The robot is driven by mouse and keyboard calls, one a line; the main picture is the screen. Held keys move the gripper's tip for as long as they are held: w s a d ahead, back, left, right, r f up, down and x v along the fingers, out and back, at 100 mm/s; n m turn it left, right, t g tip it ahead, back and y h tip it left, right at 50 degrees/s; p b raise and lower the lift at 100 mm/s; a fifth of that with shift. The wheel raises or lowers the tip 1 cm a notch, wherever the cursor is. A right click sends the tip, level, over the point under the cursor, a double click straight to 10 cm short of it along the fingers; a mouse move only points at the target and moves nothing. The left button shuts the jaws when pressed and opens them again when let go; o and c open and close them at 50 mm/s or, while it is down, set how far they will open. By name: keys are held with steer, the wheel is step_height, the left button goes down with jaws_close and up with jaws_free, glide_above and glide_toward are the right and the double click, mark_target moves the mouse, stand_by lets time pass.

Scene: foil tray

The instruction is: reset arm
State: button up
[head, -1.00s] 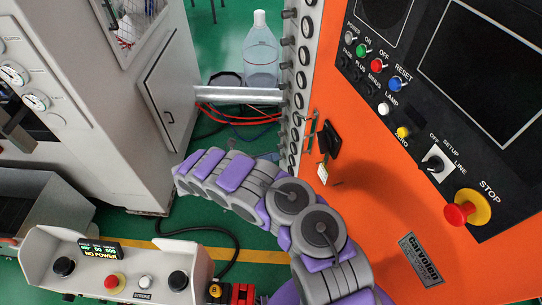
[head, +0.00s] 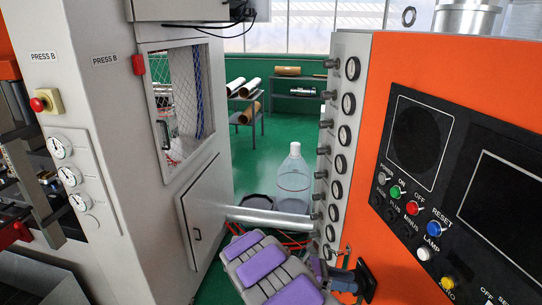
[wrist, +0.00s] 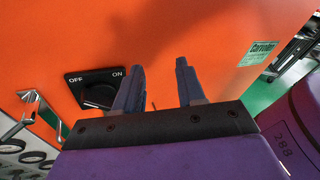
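My gripper (wrist: 160,64) is open in the wrist view. Its two blue-grey fingers stand apart with nothing seen between them. It is close to the orange machine panel. A black OFF/ON switch plate (wrist: 78,80) with a round knob is on that panel, just left of my left finger, which partly covers it. In the head view my grey and purple arm (head: 275,272) shows at the bottom, reaching toward the orange cabinet (head: 362,215). A black part (head: 366,281) sticks out there, beside what looks like my gripper; contact cannot be told.
A light grey press cabinet (head: 100,100) stands on the left, with gauges. A control panel (head: 425,190) with buttons is on the right. A clear bottle (head: 294,180) and a pale pipe (head: 265,217) are in the gap between. Green floor behind is partly free.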

steer(key=s+d+r+m+g+y+b, duration=0.1)
steer(key=s+d+r+m+g+y, duration=0.15)
steer(key=s+r+m+y, duration=0.4)
steer(key=s+d+r+m+g+y+b, duration=0.1)
steer(key=s+d+m, duration=0.25)
steer(key=s, duration=0.65)
steer(key=s+a+f+m+t+y+b, duration=0.1)
steer(key=s+a+m+y, duration=0.3)
steer(key=s, duration=0.5)
steer(key=s+a+f+m+t+y+b, duration=0.1)
steer(key=s+a+m+t+y, duration=0.2)
steer(key=s+a, duration=0.5)
steer(key=s+m+y, duration=0.1)
steer(key=m, duration=0.1)
steer(key=shift+s+m, duration=0.25)
steer(key=shift+m, duration=0.15)
steer(key=shift+a+f+t+y, duration=0.1)
steer(key=shift+f+t+y, duration=0.05)
steer(key=shift+t+y, duration=0.1)
